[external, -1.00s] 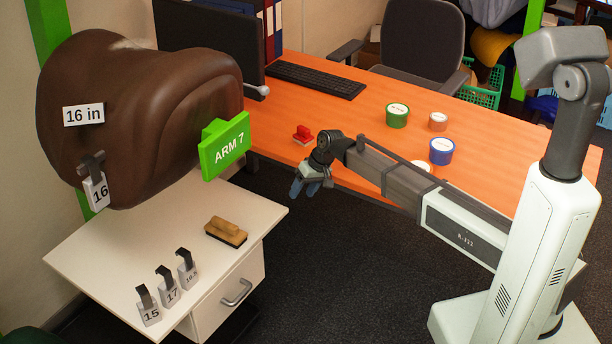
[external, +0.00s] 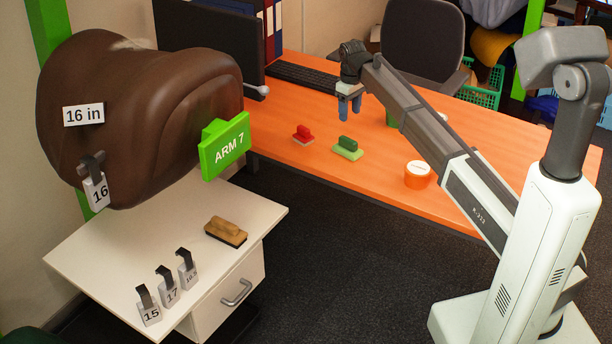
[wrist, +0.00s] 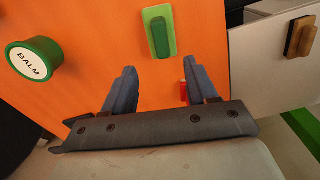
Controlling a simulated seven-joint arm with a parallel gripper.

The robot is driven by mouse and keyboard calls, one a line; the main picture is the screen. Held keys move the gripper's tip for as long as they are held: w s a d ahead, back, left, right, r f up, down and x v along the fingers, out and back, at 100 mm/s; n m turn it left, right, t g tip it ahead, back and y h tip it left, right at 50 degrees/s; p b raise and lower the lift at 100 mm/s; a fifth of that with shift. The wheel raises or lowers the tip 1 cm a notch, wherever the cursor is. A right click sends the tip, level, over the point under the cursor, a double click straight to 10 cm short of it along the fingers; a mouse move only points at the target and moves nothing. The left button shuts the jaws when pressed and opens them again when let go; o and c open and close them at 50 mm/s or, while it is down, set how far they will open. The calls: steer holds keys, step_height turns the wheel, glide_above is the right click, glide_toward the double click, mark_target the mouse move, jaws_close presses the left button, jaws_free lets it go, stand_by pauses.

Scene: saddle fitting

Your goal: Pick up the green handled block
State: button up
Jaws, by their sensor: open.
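The green handled block (external: 347,148) lies on the orange desk, a dark green grip on a pale green base. In the wrist view the green handled block (wrist: 159,33) shows whole, beyond my fingertips and roughly centred between them. My gripper (external: 349,104) is open and empty, raised above the desk with its blue fingers pointing down. In the wrist view my gripper (wrist: 163,72) has its two fingers spread wide, apart from the block.
A red handled block (external: 303,135) lies left of the green one; one finger partly hides it in the wrist view. An orange tin (external: 418,175) stands to the right. A green balm tin (wrist: 34,59) and a wooden brush (wrist: 300,37) also show.

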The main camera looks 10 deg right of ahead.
mark_target(348, 139)
step_height(348, 139, down, 12)
steer(key=shift+s+r, duration=0.1)
stand_by(0.5)
jaws_close()
stand_by(0.5)
